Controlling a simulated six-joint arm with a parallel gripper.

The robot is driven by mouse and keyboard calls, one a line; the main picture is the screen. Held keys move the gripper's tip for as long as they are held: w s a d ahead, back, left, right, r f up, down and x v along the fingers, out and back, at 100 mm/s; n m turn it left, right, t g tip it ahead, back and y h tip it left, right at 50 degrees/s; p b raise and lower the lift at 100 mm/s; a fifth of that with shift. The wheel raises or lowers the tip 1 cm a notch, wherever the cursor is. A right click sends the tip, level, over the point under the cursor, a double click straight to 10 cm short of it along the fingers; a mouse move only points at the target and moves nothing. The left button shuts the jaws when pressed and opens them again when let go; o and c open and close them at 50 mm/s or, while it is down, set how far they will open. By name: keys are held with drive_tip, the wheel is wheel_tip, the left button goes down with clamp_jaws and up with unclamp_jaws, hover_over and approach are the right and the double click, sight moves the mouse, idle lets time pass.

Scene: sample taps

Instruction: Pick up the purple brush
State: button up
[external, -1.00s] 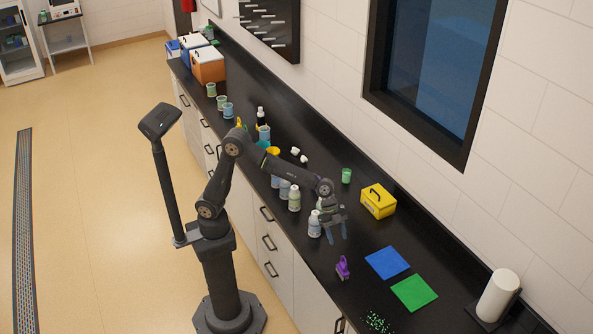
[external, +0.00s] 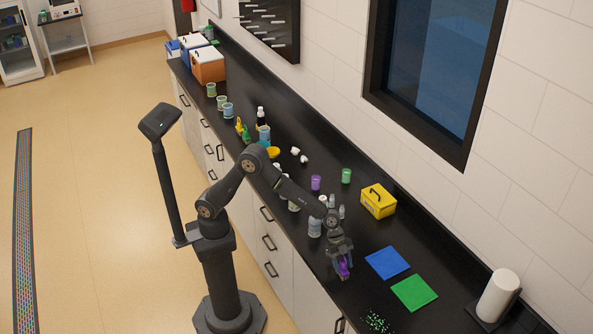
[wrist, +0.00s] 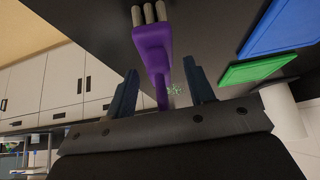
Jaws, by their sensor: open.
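The purple brush (external: 345,268) is on the black counter, near its front edge and left of the blue square. My gripper (external: 340,262) is down at the brush and partly hides it in the external view. In the wrist view, the brush (wrist: 153,47) points away from my gripper (wrist: 163,80), with pale bristle tufts at its far end. Its narrow handle lies between my two open fingers, with gaps visible on both sides.
Blue (external: 387,263) and green (external: 414,293) squares lie right of the brush. Green specks (external: 377,322) are scattered nearer the front. A yellow box (external: 378,201) stands behind, and bottles (external: 315,224) stand left of my gripper. A paper roll (external: 499,295) is at far right.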

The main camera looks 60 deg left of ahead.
drive_tip(key=c, duration=0.9)
